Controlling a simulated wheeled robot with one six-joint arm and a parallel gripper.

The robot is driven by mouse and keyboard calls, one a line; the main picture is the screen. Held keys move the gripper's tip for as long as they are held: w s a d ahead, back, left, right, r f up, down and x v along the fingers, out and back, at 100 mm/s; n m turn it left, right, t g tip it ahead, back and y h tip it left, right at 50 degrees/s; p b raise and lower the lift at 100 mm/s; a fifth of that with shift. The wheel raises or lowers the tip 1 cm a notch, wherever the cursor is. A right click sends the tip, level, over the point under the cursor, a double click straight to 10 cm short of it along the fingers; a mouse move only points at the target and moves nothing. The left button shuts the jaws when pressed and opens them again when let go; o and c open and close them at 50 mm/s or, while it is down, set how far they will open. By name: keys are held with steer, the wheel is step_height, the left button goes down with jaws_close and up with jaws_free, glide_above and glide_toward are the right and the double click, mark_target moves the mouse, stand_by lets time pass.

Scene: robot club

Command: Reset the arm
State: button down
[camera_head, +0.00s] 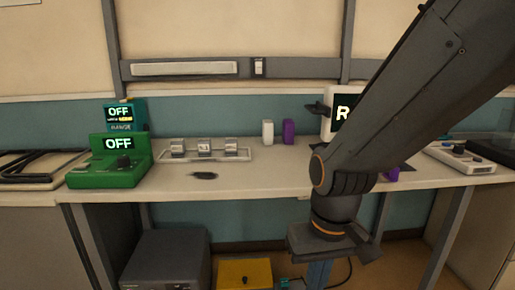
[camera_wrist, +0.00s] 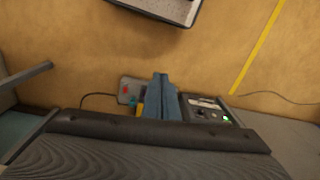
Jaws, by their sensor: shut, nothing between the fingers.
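My arm reaches in from the upper right in the head view, bends down, and hangs in front of the bench's near edge. My gripper (camera_head: 319,274) points down below the bench top, with its blue fingers partly cut off by the bottom of the picture. In the wrist view, my gripper (camera_wrist: 161,82) shows as blue fingers closed together, with nothing held. The fingers stand over the tan floor (camera_wrist: 90,65).
The bench (camera_head: 255,180) carries a green box reading OFF (camera_head: 120,162), a switch tray (camera_head: 205,155), white and purple blocks (camera_head: 267,131), and a screen (camera_head: 343,112) partly behind my arm. A grey cabinet (camera_head: 168,265) and yellow box (camera_head: 245,272) stand below.

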steer(key=s+d+r+m+p, duration=0.2)
steer(key=d+r+p, duration=0.6)
steer(key=p, duration=0.3)
steer(key=shift+d+r+h, duration=0.2)
steer(key=shift+r+h, duration=0.1)
steer(key=shift+r, duration=0.45)
